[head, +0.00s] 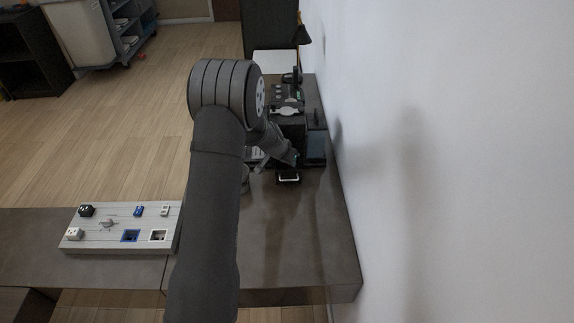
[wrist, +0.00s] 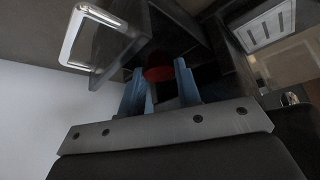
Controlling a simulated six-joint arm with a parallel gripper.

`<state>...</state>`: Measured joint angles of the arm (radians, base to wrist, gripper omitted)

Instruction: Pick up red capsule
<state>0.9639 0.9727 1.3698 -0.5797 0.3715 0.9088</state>
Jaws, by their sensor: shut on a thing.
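The red capsule (wrist: 159,73) shows in the wrist view between the two blue-grey fingers of my gripper (wrist: 161,86). My gripper is shut on it; the fingers hide part of its sides. The capsule looks dark red with a rounded edge. In the head view my gripper (head: 292,159) is low at the front of a dark machine (head: 291,125) on the counter. The capsule cannot be made out in the head view.
A small dark piece with a bright metal rim (head: 289,178) is just in front of the machine; a similar rim (wrist: 88,38) shows in the wrist view. A panel with switches and sockets (head: 112,240) lies left on the counter. The white wall (head: 450,150) is close right.

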